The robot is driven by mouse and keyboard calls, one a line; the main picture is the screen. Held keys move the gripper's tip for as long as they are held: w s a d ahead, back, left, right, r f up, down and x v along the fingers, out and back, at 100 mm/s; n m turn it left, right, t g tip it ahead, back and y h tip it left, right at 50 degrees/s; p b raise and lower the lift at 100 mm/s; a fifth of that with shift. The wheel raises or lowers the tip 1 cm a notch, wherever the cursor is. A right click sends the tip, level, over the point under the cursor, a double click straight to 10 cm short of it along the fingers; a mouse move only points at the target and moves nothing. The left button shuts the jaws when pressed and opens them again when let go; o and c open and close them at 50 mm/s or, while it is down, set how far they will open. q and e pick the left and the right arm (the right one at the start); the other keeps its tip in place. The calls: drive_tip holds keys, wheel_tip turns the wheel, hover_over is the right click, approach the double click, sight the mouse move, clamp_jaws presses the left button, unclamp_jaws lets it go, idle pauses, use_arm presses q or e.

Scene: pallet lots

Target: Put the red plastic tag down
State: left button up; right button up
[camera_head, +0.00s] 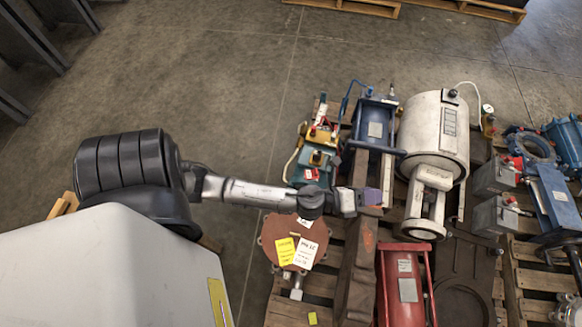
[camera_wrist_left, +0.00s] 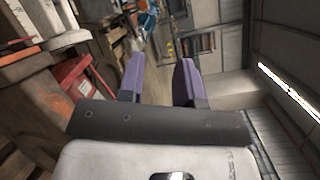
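My left gripper (camera_head: 373,197) reaches in from the left over the pallet of equipment, its purple fingertips near a wooden beam. In the left wrist view its two purple fingers (camera_wrist_left: 160,75) stand apart with nothing visible between them. I cannot surely single out the red plastic tag. A small red-and-white piece (camera_head: 312,174) shows on the front of the teal machine (camera_head: 318,158), just behind my left forearm. My right gripper is not in view.
A brown round flange (camera_head: 272,240) with yellow and white paper tags lies below the arm. A red machine (camera_head: 405,285), a white cylinder (camera_head: 435,128) and a blue motor (camera_head: 374,128) crowd the pallet. Bare floor (camera_head: 210,90) lies at the upper left.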

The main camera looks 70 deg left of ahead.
use_arm(q)
drive_tip(key=s+f+n+g+y, duration=0.3)
drive_tip(key=s+n+g, duration=1)
drive_tip(key=s+n, duration=0.9)
drive_tip(key=shift+s+a+f+n+g, duration=0.2)
drive_tip(key=shift+s+f+n+g, duration=0.15)
drive_tip(key=shift+f+n, duration=0.45)
drive_tip(key=shift+r, duration=0.25)
wheel_tip(320, 180, up, 56)
drive_tip(key=p, duration=5.6)
drive_tip(key=shift+f, duration=0.1)
